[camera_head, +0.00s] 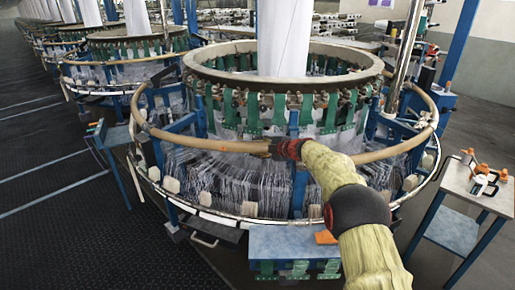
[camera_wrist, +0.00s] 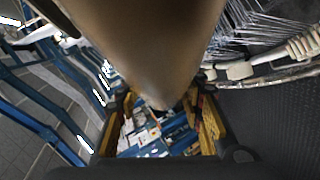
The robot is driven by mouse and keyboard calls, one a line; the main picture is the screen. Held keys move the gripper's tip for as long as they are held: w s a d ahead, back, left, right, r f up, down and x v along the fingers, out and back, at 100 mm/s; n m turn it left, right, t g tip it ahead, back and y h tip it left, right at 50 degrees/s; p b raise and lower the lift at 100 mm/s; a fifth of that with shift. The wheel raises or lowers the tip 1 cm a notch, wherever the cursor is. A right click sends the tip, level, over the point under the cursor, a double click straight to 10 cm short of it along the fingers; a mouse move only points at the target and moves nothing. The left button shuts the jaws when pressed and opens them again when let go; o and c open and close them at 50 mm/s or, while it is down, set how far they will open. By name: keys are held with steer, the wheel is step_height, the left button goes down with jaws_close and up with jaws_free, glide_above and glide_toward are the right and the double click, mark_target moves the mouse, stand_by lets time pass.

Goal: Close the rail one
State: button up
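The tan, curved rail (camera_head: 205,141) runs around the outside of the circular loom (camera_head: 280,62). My gripper (camera_head: 272,149) is at the front of the loom, at the rail's near stretch. In the wrist view the rail (camera_wrist: 150,45) looms large and brown from the top, narrowing down between the fingers. The two yellow-edged fingers of my gripper (camera_wrist: 162,118) stand apart on either side of it, with a gap showing. Another tan stretch of rail (camera_head: 395,149) lies right of my arm. My arm and gripper hide the part between, so I cannot tell whether the stretches meet.
A blue step (camera_head: 290,240) stands below the loom's front. A small table (camera_head: 478,187) with orange and white items is at the right. More looms (camera_head: 130,45) line the back left. A dark floor (camera_head: 60,225) lies clear at the left.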

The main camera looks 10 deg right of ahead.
steer(key=o, duration=0.4)
steer(key=shift+c, duration=0.2)
steer(key=v, duration=1.2)
